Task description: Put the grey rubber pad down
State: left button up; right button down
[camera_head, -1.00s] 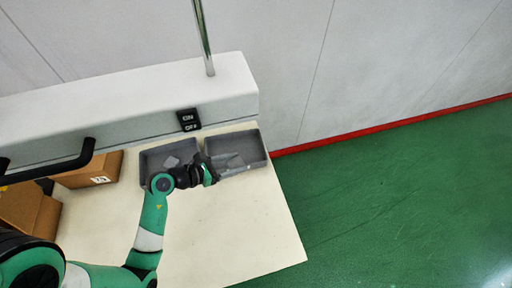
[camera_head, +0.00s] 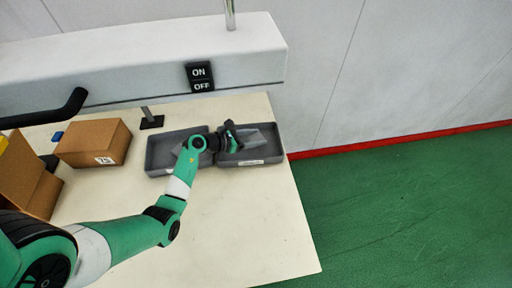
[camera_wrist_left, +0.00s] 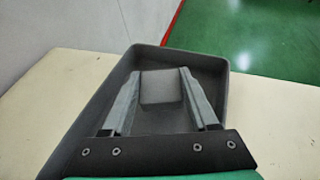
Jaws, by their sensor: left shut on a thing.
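The grey rubber pad (camera_wrist_left: 162,88) shows in the left wrist view as a flat grey square between the two long pale fingers. My left gripper (camera_wrist_left: 160,76) is shut on it, with a finger on either side. Pad and fingertips are over the right grey tray (camera_wrist_left: 217,60), inside its rim as seen from above. I cannot tell whether the pad touches the tray floor. In the head view my left gripper (camera_head: 250,138) reaches over the right tray (camera_head: 279,158) from the left. The pad is hard to make out there. My right gripper is not in view.
A second grey tray (camera_head: 153,160) stands beside it on the left, partly behind my arm. A cardboard box (camera_head: 92,142) is farther left. A white housing with an ON/OFF switch (camera_head: 200,77) stands behind. The front of the pale table (camera_head: 250,220) is clear.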

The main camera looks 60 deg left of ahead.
pick_arm(q)
jog(key=shift+w+a+f+b, duration=0.1)
jog(key=shift+w+f+b, duration=0.1)
jog(key=shift+f+b, duration=0.15)
notch_tip(320, 180, down, 3)
jog(key=shift+f+b, duration=0.1)
jog(key=shift+b, duration=1.05)
jog(key=shift+a, duration=0.1)
jog(key=o, duration=1.4)
